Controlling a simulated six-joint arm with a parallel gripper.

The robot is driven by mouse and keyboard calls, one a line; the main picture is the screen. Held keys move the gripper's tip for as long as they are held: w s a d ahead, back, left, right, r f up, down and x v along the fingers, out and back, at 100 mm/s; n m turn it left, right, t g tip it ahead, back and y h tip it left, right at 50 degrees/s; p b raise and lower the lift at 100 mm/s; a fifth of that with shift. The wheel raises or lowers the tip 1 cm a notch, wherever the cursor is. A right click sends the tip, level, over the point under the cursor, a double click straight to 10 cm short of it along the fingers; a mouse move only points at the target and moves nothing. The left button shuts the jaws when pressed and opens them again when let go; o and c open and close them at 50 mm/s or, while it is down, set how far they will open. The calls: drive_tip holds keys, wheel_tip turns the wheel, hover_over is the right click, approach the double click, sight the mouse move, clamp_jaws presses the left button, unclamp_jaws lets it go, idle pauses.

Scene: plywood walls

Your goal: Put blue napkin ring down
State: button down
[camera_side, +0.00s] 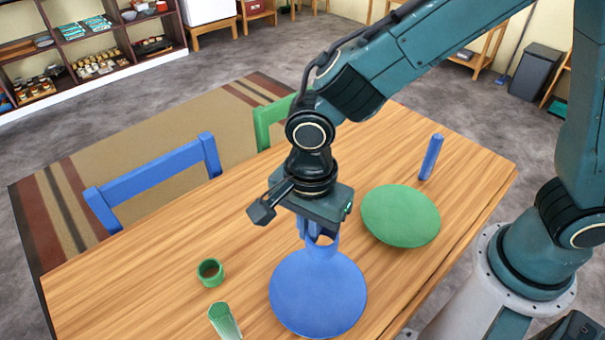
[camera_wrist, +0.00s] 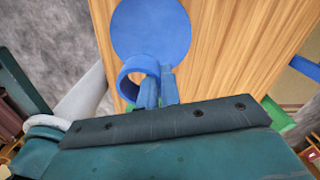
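The blue napkin ring (camera_wrist: 130,80) is an upright loop between and beside my gripper's fingers in the wrist view. In the side view the ring (camera_side: 331,241) is partly hidden behind a finger. My gripper (camera_side: 312,232) points down and is shut on one side of the ring's wall; its fingers (camera_wrist: 158,88) are nearly together. The ring is at the far edge of a round blue plate (camera_side: 318,295), which also shows in the wrist view (camera_wrist: 150,30). I cannot tell whether the ring touches the plate or table.
Blue (camera_side: 155,178) and green (camera_side: 272,117) chairs stand at the far edge. The left wooden tabletop (camera_side: 120,270) is clear.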

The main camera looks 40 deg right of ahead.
sight(308, 289)
wheel_tip(308, 289, down, 18)
drive_tip(key=shift+f, duration=0.1)
idle(1.0)
drive_tip(key=shift+f, duration=0.1)
drive_tip(key=c, duration=1.6)
unclamp_jaws()
wheel_tip(308, 289, up, 12)
drive_tip(key=shift+r, duration=0.2)
